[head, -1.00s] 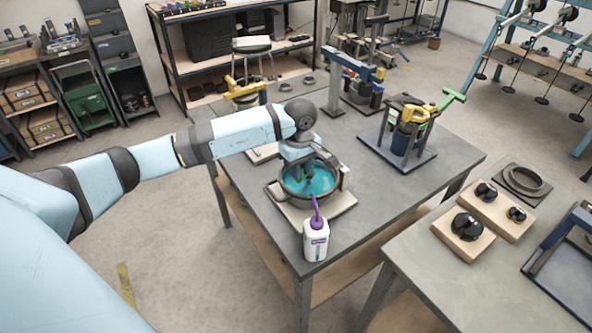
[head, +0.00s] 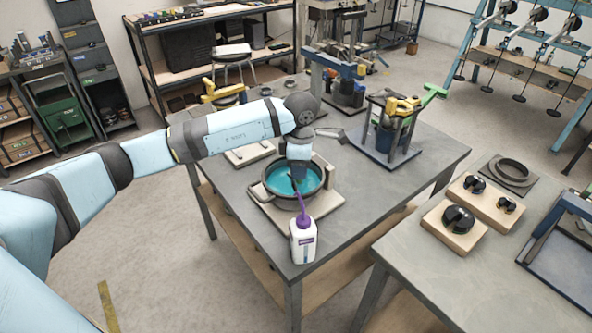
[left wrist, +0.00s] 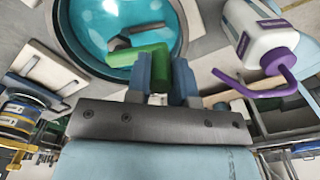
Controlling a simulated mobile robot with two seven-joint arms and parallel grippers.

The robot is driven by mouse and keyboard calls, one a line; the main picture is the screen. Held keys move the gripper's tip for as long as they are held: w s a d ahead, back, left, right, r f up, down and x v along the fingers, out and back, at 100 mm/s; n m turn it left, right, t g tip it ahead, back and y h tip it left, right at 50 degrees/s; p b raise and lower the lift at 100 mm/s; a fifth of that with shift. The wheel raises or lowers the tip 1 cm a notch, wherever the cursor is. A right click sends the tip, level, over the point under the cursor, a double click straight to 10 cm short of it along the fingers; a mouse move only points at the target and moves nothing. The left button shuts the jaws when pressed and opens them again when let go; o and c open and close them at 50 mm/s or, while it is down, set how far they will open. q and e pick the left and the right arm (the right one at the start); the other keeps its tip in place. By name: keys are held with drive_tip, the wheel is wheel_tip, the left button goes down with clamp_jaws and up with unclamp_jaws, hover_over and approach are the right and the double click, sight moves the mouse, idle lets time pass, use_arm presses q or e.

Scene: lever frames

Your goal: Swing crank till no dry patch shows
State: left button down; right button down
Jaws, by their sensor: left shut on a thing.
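A dark round pan (head: 287,204) stands on a pale base board (head: 325,207) on the grey table. Its inside (head: 278,181) is teal; it fills the top of the left wrist view (left wrist: 92,38). My left gripper (head: 298,174) reaches down over the back right of the pan. In the left wrist view its blue fingers (left wrist: 164,76) are shut on the crank's green grip (left wrist: 149,57). A dark grey crank part (left wrist: 137,31) lies over the teal beyond the grip. The gripper hides part of the pan, and I cannot tell any dry patch. My right gripper is out of view.
A white bottle (head: 302,244) with a purple spout stands at the table's front corner, close to the pan. A blue and yellow fixture (head: 393,125) stands on a dark board to the right. A second table (head: 400,250) bears wooden blocks with black knobs.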

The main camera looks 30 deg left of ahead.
use_arm(q)
drive_tip(key=shift+w+d+n, duration=0.15)
drive_tip(key=shift+n, duration=0.25)
drive_tip(key=c, duration=1)
unclamp_jaws()
wheel_tip(320, 180, up, 14)
drive_tip(key=b, duration=0.1)
